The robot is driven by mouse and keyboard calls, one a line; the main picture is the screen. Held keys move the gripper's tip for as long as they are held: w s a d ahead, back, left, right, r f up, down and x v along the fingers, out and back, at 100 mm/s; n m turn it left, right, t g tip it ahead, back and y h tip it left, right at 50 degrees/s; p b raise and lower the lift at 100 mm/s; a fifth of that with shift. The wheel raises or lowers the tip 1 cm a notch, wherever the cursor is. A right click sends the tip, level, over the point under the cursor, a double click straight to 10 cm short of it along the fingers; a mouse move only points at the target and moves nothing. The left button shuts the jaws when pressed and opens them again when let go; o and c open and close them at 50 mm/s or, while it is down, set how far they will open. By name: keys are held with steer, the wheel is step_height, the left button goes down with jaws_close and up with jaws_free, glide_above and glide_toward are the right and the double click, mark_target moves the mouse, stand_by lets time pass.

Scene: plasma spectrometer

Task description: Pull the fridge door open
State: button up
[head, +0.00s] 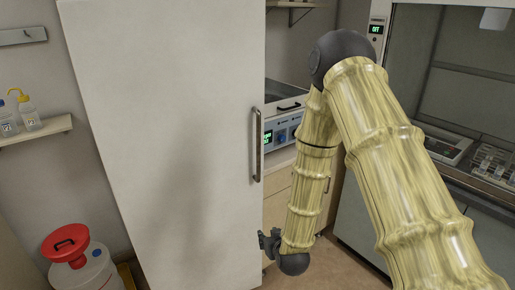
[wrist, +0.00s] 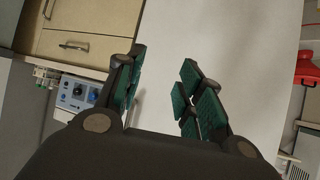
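The fridge door (head: 170,130) is a tall, plain white panel in the head view; I see no gap along its edge. Its vertical metal handle (head: 257,145) is near the door's right edge. My gripper (head: 268,241) is low beside that edge, below the handle and apart from it, partly hidden by my arm. In the wrist view my gripper (wrist: 162,95) is open, with a clear gap between its green-padded fingers and nothing between them. The white door surface (wrist: 230,45) lies beyond the fingers there.
A fume hood (head: 460,70) stands at the right. A red-lidded container (head: 68,245) and a shelf with bottles (head: 35,134) are at the left.

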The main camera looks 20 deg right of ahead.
steer(key=w+d+r+t, duration=0.1)
steer(key=w+r+t, duration=0.2)
steer(key=w+r, duration=0.65)
steer(key=t+h+b, duration=0.1)
steer(key=t, duration=0.3)
glide_toward(259, 145)
steer(key=shift+m, duration=0.3)
steer(key=w+p, duration=0.1)
steer(key=w, duration=0.2)
steer(key=w+p, duration=0.1)
steer(key=w, duration=0.3)
steer(key=w+p, duration=0.1)
steer(key=w, duration=0.3)
steer(key=shift+d+r, duration=0.2)
steer(key=shift+d, duration=0.2)
steer(key=shift+s, duration=0.1)
jaws_close()
